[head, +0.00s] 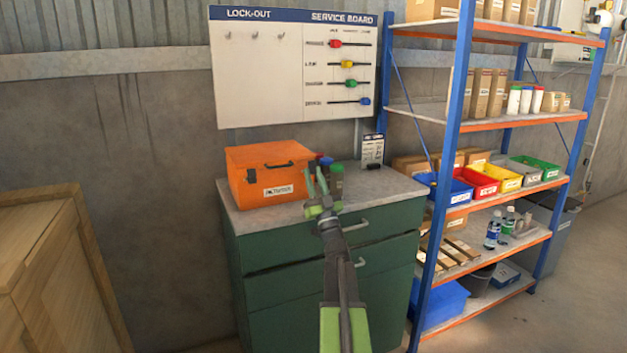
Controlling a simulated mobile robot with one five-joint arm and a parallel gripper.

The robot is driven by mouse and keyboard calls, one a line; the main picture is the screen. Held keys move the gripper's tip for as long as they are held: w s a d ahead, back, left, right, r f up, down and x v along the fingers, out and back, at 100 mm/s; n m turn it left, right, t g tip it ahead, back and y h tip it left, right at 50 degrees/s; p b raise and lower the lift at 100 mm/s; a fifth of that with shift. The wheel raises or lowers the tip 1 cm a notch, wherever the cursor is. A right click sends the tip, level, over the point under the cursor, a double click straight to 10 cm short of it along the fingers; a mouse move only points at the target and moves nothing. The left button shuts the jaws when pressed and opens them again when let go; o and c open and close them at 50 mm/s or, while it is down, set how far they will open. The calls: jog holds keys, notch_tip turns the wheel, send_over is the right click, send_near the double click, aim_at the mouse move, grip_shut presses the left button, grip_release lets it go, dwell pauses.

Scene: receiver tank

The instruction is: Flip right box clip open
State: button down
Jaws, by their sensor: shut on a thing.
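The orange box (262,168) sits on the grey top of the green cabinet, with its lid down.
A blue and orange shelf rack (462,130) is on the right, a wooden crate (50,270) on the left.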

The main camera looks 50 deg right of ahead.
jog(key=c, duration=1.2)
grip_release()
jog(key=b+v, duration=1.2)
jog(key=v, duration=0.5)
jog(key=shift+s, duration=0.2)
jog(key=shift+f, duration=0.15)
